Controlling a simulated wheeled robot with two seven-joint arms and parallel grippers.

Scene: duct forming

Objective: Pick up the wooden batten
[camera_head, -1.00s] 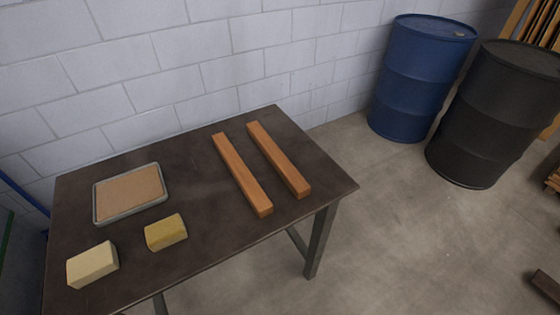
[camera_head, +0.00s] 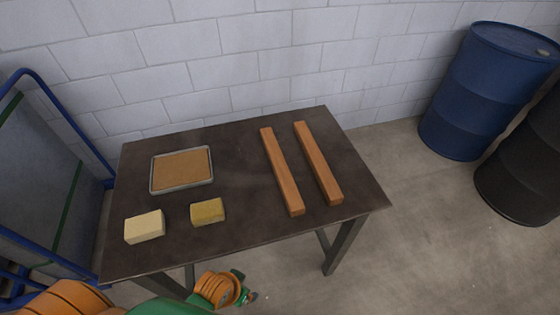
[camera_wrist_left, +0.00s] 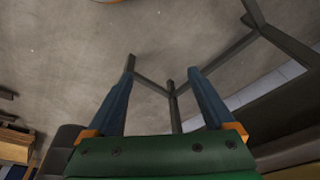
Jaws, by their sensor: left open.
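Two orange-brown wooden battens lie side by side on the dark table (camera_head: 235,150), in its right half, in the head view. The left batten (camera_head: 281,172) and the right batten (camera_head: 318,162) run from back to front with a gap between them. My left gripper (camera_wrist_left: 160,72) is open and empty in the left wrist view, pointing at the concrete floor and table legs. In the head view my left arm shows at the bottom left, in front of the table's near edge and apart from the battens. My right gripper is not in view.
A shallow tray with a brown surface (camera_head: 182,170), a cream block (camera_head: 145,227) and a yellow block (camera_head: 208,212) are on the table's left half. A blue-framed rack (camera_head: 62,110) stands left. A blue drum (camera_head: 484,95) and black drum (camera_head: 525,165) stand right. A block wall is behind.

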